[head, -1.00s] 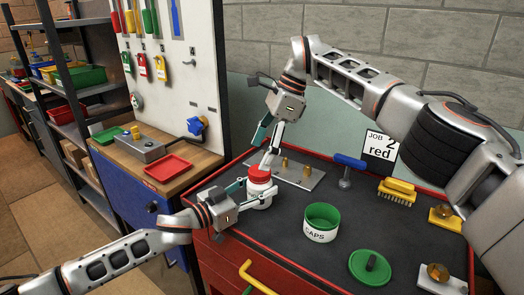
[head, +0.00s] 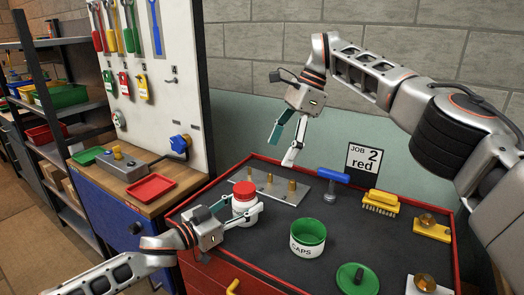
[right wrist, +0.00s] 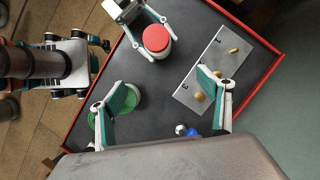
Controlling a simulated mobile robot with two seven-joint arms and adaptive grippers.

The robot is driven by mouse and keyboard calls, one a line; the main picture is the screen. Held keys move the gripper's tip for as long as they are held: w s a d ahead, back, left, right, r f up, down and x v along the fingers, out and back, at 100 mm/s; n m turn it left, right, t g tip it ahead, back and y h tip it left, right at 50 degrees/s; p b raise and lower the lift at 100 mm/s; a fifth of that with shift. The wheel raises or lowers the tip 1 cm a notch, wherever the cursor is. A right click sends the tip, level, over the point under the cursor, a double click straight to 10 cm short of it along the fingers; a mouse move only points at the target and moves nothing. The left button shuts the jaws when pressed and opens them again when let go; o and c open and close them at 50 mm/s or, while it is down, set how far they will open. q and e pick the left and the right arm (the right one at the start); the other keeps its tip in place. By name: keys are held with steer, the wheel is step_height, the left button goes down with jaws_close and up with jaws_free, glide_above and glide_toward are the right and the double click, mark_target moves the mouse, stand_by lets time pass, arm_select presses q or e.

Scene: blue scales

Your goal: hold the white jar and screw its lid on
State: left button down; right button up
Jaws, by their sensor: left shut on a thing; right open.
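The white jar (head: 245,207) stands at the left edge of the dark table top, and its red lid (head: 245,190) sits on its mouth. I cannot tell how tightly the lid is seated. My left gripper (head: 243,213) is shut around the jar's body from the left. The lid also shows from above in the right wrist view (right wrist: 156,38), with the left gripper's fingers beside the jar. My right gripper (head: 283,145) is open and empty, raised above the back of the table, up and to the right of the lid.
A metal plate with brass pegs (head: 272,185) lies behind the jar. A green-lined CAPS bin (head: 307,238) and a green lid (head: 357,279) are to the right. A blue-handled tool (head: 332,180), yellow brush (head: 381,202) and JOB 2 red card (head: 364,163) stand farther back.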

steer(key=shift+w+d, duration=0.2)
steer(key=shift+d, duration=0.95)
steer(key=shift+w+d, duration=0.15)
steer(key=shift+d, duration=0.95)
arm_select(q)
steer(key=c, duration=1)
jaws_free()
steer(key=v, duration=1.2)
